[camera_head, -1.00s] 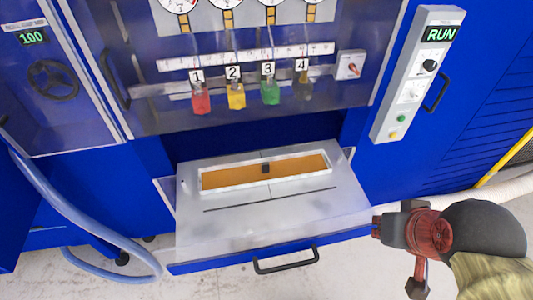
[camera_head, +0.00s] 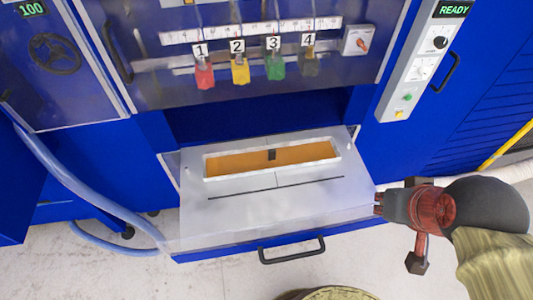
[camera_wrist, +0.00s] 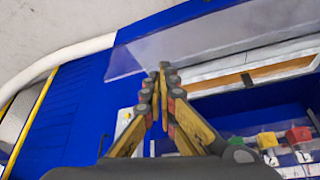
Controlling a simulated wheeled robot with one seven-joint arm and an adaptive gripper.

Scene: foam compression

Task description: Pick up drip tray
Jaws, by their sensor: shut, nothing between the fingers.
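A long white-rimmed tray (camera_head: 219,172) with an orange-brown inside and a small black block at its middle lies in the pulled-out drawer (camera_head: 235,213); it looks like the drip tray. My gripper (camera_head: 380,203) is at the drawer's right side, apart from the tray. In the wrist view my gripper's fingertips (camera_wrist: 164,68) are together and empty, in front of the drawer's clear panel.
The drawer has a black front handle (camera_head: 292,251). Above it is a blue machine with colored numbered tags (camera_head: 240,72). A control panel (camera_head: 424,62) at right reads READY. A pale blue hose (camera_head: 75,200) runs down at left.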

